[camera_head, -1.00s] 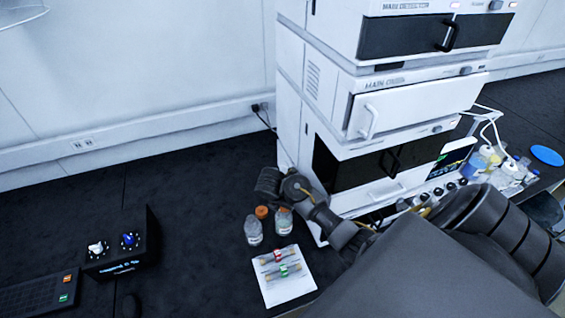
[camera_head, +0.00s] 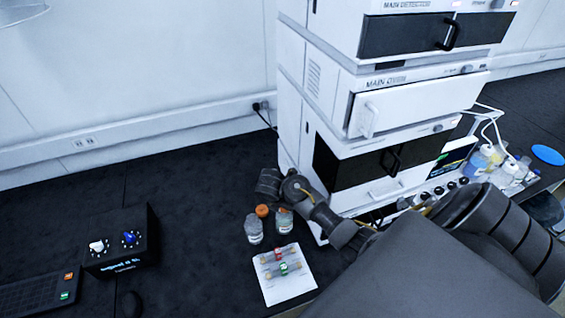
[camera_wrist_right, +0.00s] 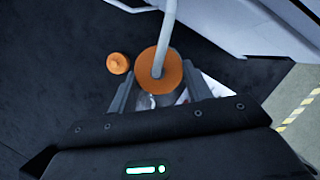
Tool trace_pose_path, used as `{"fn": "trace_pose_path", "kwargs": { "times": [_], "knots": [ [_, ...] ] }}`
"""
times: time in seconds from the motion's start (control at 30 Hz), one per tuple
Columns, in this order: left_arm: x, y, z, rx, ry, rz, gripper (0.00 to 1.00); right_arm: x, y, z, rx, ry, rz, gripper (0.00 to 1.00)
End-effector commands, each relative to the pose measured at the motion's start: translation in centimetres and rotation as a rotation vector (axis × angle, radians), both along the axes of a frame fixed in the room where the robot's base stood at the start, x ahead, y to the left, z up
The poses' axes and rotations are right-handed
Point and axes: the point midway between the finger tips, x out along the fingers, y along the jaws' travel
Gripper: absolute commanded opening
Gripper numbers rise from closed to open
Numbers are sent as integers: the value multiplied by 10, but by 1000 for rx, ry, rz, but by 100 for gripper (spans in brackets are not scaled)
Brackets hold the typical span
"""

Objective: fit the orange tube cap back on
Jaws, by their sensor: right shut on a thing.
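In the right wrist view the orange tube cap (camera_wrist_right: 171,67), a round disc with a grey tube (camera_wrist_right: 168,30) rising from its middle, sits between the fingers of my right gripper (camera_wrist_right: 158,92). The gripper is shut on it. Clear glass shows just below the cap; whether the cap is seated on a bottle I cannot tell. A second, smaller orange cap (camera_wrist_right: 118,63) lies apart on the dark bench. In the head view one clear bottle (camera_head: 254,230) stands beside another (camera_head: 285,225), with orange at its top. My right fingertips are not distinct there. My left gripper is not in view.
A white instrument stack (camera_head: 315,90) stands behind. A white mat (camera_head: 284,292) with small tubes lies in front of the bottles. A black control box (camera_head: 122,262) stands at left. Solvent bottles (camera_head: 490,160) crowd the right. The bench at centre left is clear.

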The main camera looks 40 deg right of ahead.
Motion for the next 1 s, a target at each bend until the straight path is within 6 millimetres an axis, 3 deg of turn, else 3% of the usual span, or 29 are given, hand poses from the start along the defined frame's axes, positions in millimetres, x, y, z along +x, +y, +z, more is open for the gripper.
{"fn": "trace_pose_path", "kwargs": {
  "times": [0.37,1.0],
  "knots": [
    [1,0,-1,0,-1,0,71,0,-1,-1,0,0,0,26],
    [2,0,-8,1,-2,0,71,0,-1,-20,-1,0,0,26]
  ]
}}
